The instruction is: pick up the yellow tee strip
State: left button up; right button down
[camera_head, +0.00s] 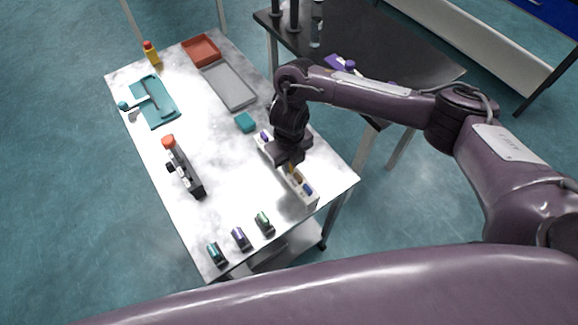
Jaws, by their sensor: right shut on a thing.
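My right gripper (291,162) reaches down over the white rack on the right side of the table. It is shut on the yellow tee strip (292,168), and only a small bit of yellow shows below the fingers. The jaws hide the rest of the strip, and I cannot tell whether it is clear of the rack. My left gripper is not in view.
A teal block (245,122) lies left of the rack. The table's middle is clear.

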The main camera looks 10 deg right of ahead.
jog(key=shift+r, duration=0.15)
notch_tip(320, 180, up, 20)
jog(key=p, duration=0.1)
dwell(0.6)
dwell(0.4)
